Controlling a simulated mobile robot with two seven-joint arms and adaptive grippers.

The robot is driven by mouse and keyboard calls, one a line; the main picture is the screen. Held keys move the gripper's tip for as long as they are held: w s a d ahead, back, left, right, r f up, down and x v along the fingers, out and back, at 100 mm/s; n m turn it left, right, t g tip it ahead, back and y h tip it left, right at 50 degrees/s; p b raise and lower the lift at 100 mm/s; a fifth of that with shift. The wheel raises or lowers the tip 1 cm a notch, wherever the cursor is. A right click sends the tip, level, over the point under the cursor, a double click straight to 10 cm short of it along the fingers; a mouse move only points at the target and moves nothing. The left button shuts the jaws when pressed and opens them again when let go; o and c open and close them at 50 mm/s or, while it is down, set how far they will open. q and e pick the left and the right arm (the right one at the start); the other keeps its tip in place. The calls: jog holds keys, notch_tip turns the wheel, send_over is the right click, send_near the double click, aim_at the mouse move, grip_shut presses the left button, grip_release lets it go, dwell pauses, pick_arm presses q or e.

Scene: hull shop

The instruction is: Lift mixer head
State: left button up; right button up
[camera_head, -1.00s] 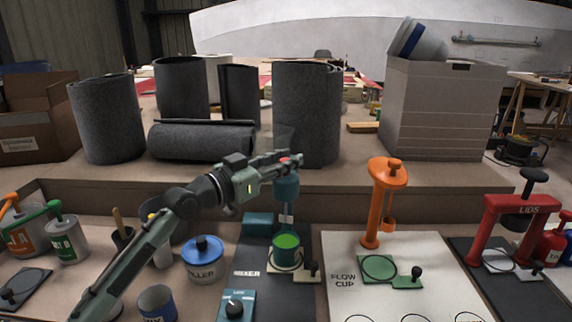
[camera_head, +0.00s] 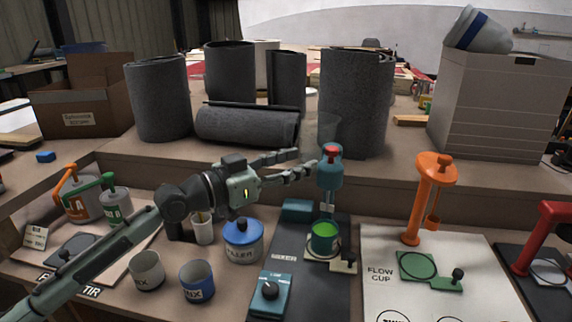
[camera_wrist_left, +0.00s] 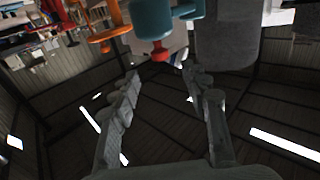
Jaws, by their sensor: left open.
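The mixer head (camera_head: 330,178) is a teal cylinder with a red knob (camera_head: 331,151) on top. It stands above a green-filled cup (camera_head: 322,240) on the mixer's dark mat. My left gripper (camera_head: 306,159) is open and empty, its fingers pointing right, just left of the knob. In the left wrist view the teal head (camera_wrist_left: 152,18) and its red knob (camera_wrist_left: 158,51) show at the top, beyond and between the two spread fingertips (camera_wrist_left: 164,74). I see no contact, but the exact gap is hard to tell. My right gripper is not in view.
Grey carpet rolls (camera_head: 355,105) stand on a raised shelf behind the mixer. A blue-lidded filler tin (camera_head: 243,243) and a teal dial box (camera_head: 269,292) stand in front. An orange stand (camera_head: 433,185) is to the right. A white board (camera_head: 420,255) lies under it.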

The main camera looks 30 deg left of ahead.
pick_arm(q)
jog(key=shift+v, duration=1.1)
